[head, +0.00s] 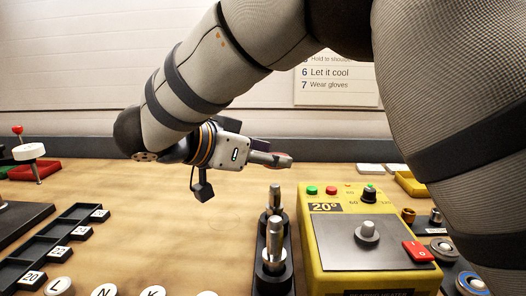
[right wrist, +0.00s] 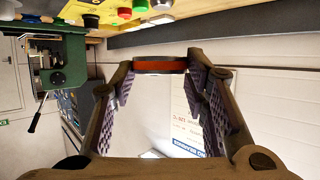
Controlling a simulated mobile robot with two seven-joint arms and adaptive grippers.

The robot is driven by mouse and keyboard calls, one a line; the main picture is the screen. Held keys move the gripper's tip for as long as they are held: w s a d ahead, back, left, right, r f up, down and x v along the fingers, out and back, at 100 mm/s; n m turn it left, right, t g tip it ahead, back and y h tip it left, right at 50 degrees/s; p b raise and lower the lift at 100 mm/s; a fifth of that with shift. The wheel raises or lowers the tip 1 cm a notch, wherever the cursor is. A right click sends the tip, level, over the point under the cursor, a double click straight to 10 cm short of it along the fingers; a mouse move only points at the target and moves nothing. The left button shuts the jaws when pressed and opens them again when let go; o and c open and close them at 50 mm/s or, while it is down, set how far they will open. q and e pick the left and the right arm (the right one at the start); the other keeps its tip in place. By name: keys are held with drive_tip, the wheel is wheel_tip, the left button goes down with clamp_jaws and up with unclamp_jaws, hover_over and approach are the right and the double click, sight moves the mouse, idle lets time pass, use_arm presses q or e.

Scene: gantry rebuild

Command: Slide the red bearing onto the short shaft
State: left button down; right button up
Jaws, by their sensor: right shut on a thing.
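My right gripper (head: 278,158) hangs level above and behind the shafts in the head view, pointing right. In the right wrist view its two padded fingers (right wrist: 160,78) are shut on the red bearing (right wrist: 160,65), a ring seen edge-on at the fingertips. In the head view only a little of the bearing (head: 285,161) shows at the tip. Two upright steel shafts, a nearer one (head: 275,240) and a farther one (head: 275,196), stand in a black holder. I cannot tell which is shorter. The bearing is apart from both. My left gripper is not in view.
A yellow heater (head: 322,281) with a knob and buttons stands right of the shafts. A black numbered rack (head: 50,245) lies at left, with round lettered pieces in front. A red tray (head: 40,170) is far left. Bare wooden table lies between the rack and the shafts.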

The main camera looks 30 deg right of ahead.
sight(274, 185)
drive_tip(key=shift+f, duration=2.85)
drive_tip(key=o, duration=1.3)
drive_tip(key=v, duration=1.2)
drive_tip(key=shift+a, duration=0.1)
